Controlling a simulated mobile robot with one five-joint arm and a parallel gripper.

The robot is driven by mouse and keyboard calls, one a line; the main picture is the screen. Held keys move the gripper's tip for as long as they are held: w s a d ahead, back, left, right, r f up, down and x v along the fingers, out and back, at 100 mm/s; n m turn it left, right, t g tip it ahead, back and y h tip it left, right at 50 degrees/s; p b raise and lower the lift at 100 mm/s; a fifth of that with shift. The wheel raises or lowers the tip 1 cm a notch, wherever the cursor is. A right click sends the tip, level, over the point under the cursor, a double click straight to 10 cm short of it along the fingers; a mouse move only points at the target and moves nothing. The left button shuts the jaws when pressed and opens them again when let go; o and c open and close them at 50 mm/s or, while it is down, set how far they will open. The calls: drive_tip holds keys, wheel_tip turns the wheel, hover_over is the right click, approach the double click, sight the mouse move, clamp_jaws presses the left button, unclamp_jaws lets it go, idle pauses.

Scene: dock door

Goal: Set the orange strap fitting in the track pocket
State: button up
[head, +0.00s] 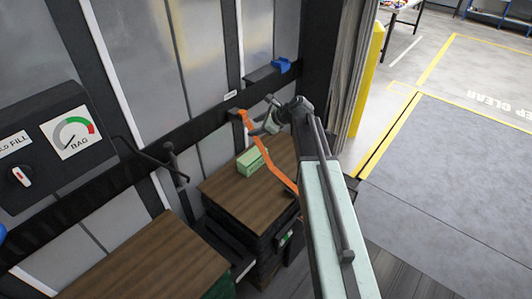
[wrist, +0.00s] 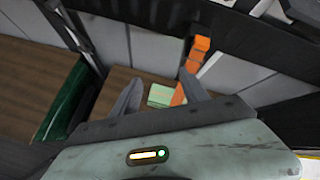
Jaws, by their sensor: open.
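The orange strap fitting (head: 242,113) is at a dark block on the black wall track (head: 205,135); I cannot tell how deep it sits in a pocket. In the wrist view the orange fitting (wrist: 199,50) shows beyond the right fingertip, outside the jaws. Its orange strap (head: 262,155) slopes down to the right, past the stacked load. My gripper (head: 262,126) is open and empty, just right of the fitting and apart from it. In the wrist view the space between my fingertips (wrist: 160,76) holds nothing.
A green box (head: 252,161) lies on a wood-topped stack (head: 225,188) below the gripper. Another wooden top (head: 150,265) is at lower left. A dark handle (head: 170,160) sticks out left of the fitting. A blue item (head: 281,66) sits on a ledge above. The floor at right is clear.

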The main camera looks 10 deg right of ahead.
drive_tip(key=s+a+f+n+g+h, duration=0.1)
drive_tip(key=s+f+n+g+h, duration=0.2)
drive_tip(key=s+n, duration=0.8)
drive_tip(key=s+f+n+g+h, duration=0.3)
drive_tip(key=s+n, duration=0.8)
drive_tip(key=s, duration=0.5)
wheel_tip(320, 180, down, 3)
drive_tip(key=shift+s+a+r+n+g+h, duration=0.15)
drive_tip(key=shift+a+n+g+h, duration=0.25)
drive_tip(key=shift+g, duration=0.4)
drive_tip(key=shift+c, duration=1.7)
